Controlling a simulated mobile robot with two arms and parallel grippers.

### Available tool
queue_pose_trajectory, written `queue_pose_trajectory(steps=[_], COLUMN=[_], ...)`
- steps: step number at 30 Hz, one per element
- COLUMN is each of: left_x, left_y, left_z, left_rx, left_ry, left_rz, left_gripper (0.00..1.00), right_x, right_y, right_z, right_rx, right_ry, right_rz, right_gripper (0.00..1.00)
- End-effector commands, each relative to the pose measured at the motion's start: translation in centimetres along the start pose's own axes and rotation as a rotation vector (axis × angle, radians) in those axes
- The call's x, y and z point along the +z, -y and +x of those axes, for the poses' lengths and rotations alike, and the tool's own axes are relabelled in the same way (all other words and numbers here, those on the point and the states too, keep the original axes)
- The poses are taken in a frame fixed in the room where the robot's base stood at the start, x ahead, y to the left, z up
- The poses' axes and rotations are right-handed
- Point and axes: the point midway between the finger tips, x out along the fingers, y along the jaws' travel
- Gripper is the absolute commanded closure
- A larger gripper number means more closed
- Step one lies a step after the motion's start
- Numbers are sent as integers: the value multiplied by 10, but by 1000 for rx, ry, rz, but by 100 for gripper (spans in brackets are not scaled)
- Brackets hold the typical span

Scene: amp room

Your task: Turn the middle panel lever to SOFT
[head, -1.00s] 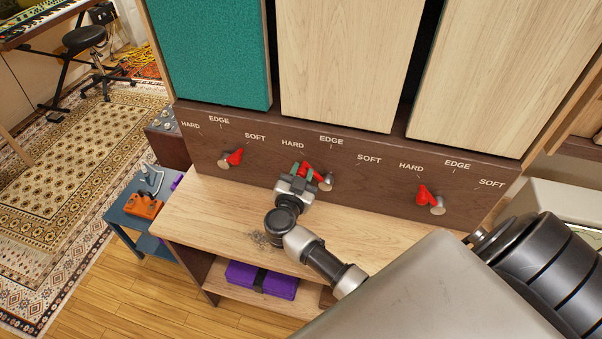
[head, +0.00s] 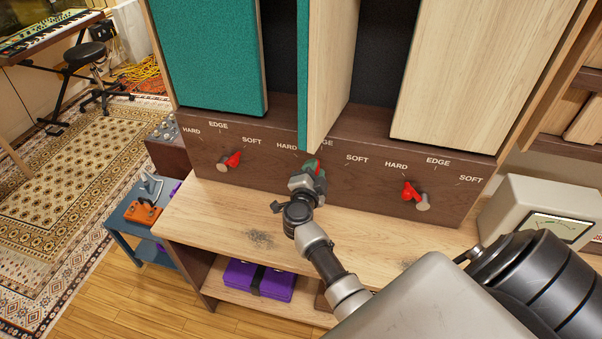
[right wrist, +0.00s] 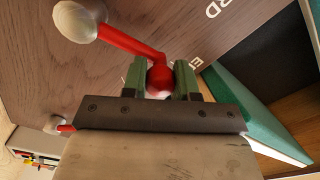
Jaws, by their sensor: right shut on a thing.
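The middle lever (head: 318,165) is red and sits on the dark brown strip under the middle panel (head: 330,70). My right gripper (head: 308,170) is shut on the lever's outer end and hides most of it in the head view. In the right wrist view the red lever arm (right wrist: 128,42) runs from a pale hub to a round red end between the green finger pads (right wrist: 160,78). The lever points roughly up toward EDGE, whose label is partly hidden. The SOFT label (head: 357,160) is to its right. The middle panel stands nearly edge-on, teal left and wood right. My left gripper is out of view.
The left lever (head: 232,160) points toward SOFT under a teal panel (head: 208,55). The right lever (head: 411,192) points toward HARD under a wood panel (head: 455,80). A wooden shelf top (head: 215,215) lies below. A grey meter box (head: 520,210) stands at right.

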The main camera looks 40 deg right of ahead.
Motion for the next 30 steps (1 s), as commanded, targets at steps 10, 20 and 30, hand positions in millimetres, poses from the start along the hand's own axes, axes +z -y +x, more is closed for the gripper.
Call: queue_pose_trajectory(steps=[10, 20, 30], left_x=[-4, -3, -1], left_y=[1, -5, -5], left_z=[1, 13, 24], left_rx=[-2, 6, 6], left_ry=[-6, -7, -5], left_rz=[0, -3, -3], left_gripper=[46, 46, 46], right_x=[-23, -36, -42], right_y=[-20, -41, -56], right_z=[2, 2, 2], right_rx=[3, 3, 2], right_ry=[1, 2, 2], right_rz=[332, 623, 819], right_gripper=[100, 100, 100])
